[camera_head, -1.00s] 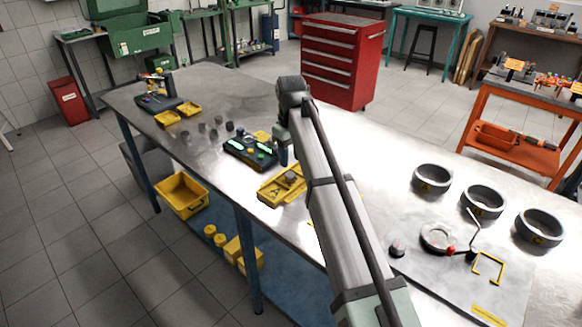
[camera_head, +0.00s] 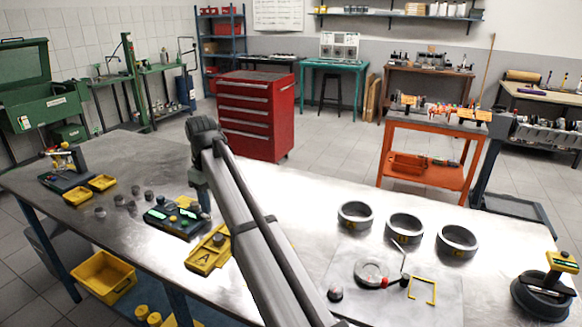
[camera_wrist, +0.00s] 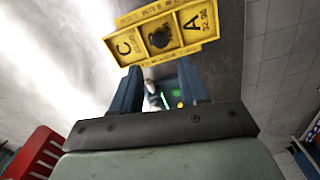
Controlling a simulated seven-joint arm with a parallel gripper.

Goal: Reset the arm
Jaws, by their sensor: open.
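My gripper (camera_wrist: 158,90) is open, with its two dark blue fingers apart and no object held between them. In the head view it hangs below the bend of my arm, over the metal workbench (camera_head: 290,205), and its tips are hard to make out there. A yellow tray (camera_head: 203,262) marked A lies just in front of it. The wrist view shows a yellow tray (camera_wrist: 125,45) with C and A labels and a dark round part in its middle, beyond the fingertips. A dark device (camera_head: 160,222) with green lit areas sits beside my gripper and shows partly between the fingers.
Three metal rings (camera_head: 404,228) stand on the right of the bench, behind a plate (camera_head: 440,300) with a round part and a yellow bracket. A black and yellow tool (camera_head: 545,295) is at far right. Small yellow bins (camera_head: 76,196) and grey cylinders (camera_head: 120,200) are left.

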